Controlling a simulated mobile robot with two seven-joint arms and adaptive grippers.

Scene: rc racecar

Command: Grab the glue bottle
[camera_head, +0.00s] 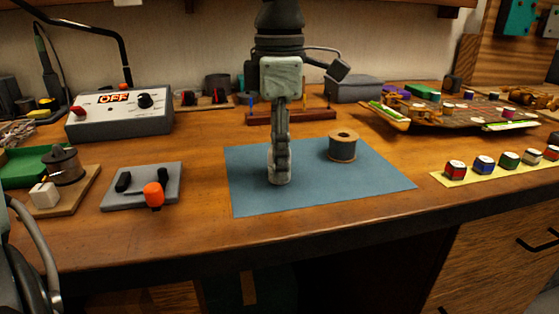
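My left gripper (280,178) points straight down at the middle of the view, its fingertips over the blue mat (375,184). I see it edge-on, one finger in line behind the other, so its opening does not show. I cannot tell whether it touches the mat or holds anything. I cannot make out a glue bottle for certain; the gripper hides the part of the mat behind it. A wooden spool (342,147) stands upright on the mat, to the right of the gripper and apart from it. My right gripper is not in view.
A control box (120,118) reading OFF stands at the left, behind a grey pad (175,173) with an orange knob (154,194). Small paint jars (483,165) line a yellow strip at the right.

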